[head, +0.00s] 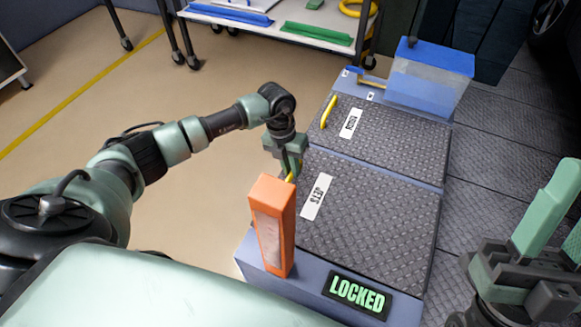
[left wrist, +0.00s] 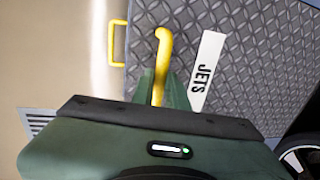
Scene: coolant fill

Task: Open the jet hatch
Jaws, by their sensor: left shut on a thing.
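The jet hatch (head: 385,215) is a grey diamond-plate lid with a white JETS label (head: 316,197); it lies flat and closed. Its yellow handle (left wrist: 162,45) is at the lid's left edge, by the label. My left gripper (head: 289,165) is over that edge, shut on the yellow handle, whose curved end sticks out past the fingers in the left wrist view. In the head view the gripper hides most of this handle. My right gripper (head: 558,232) is at the lower right, open and empty, partly cut off by the picture edge.
An orange upright box (head: 272,225) stands close to my left gripper. A sign (head: 357,294) on the front reads LOCKED in green. Behind is a second closed lid (head: 395,130) with a yellow handle (head: 328,112), then a blue-topped translucent tank (head: 430,80). A shelf cart (head: 270,22) stands farther back.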

